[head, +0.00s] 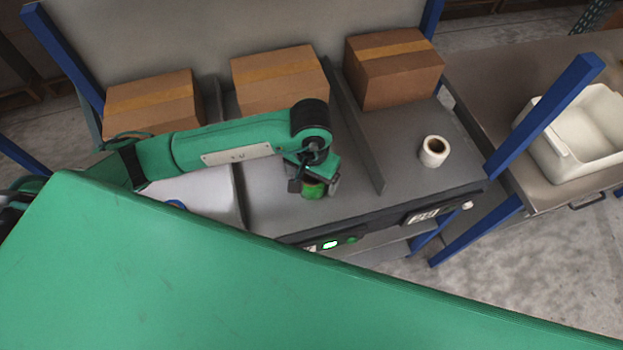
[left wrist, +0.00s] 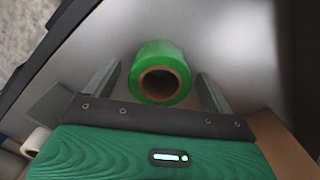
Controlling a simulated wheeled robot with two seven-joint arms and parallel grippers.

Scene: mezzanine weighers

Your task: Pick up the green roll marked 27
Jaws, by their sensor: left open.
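The green roll (head: 313,189) stands on the grey shelf in the middle bay, mostly hidden by my left gripper in the head view. In the left wrist view the green roll (left wrist: 160,73) shows its open brown core; no number can be read on it. My left gripper (head: 314,190) is over the roll, pointing down. In the left wrist view its two fingers (left wrist: 157,82) are open, one on each side of the roll, with a gap on both sides. My right gripper is not in view.
A white roll (head: 434,151) stands in the right bay, past a thin divider (head: 357,137). Cardboard boxes (head: 280,80) line the back of the shelf. A white bin (head: 570,140) sits on a metal table at right. A blue post (head: 543,116) rises at the right corner.

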